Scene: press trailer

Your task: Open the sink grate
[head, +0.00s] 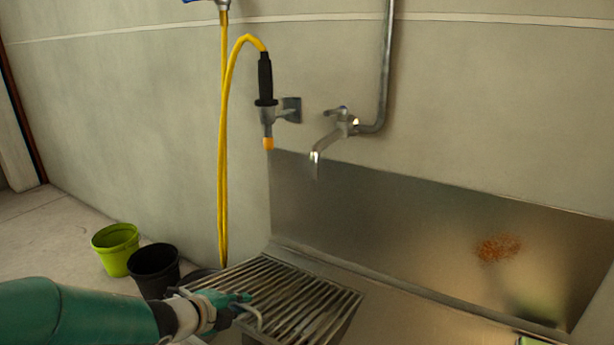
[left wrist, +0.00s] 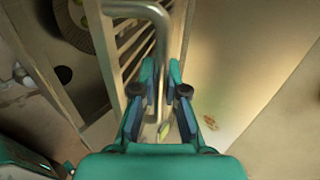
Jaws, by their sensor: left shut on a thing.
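The sink grate (head: 290,290) is a rack of parallel metal bars at the front left of the metal sink. Its slats also show at the upper left of the left wrist view (left wrist: 125,38). A bent metal handle (head: 257,318) sits at the grate's near side; it also shows in the left wrist view (left wrist: 159,22). My left gripper (head: 244,302) is at this handle, with its fingers (left wrist: 162,85) shut around the rod. A dark gap shows under the grate's right edge; I cannot tell how far it is raised. My right gripper is not in view.
A green bucket (head: 116,249) and a black bucket (head: 155,268) stand on the floor at the left. A yellow hose (head: 223,150) hangs on the wall. A tap (head: 325,143) is above the steel backsplash (head: 400,220). The sink surface right of the grate looks mostly clear.

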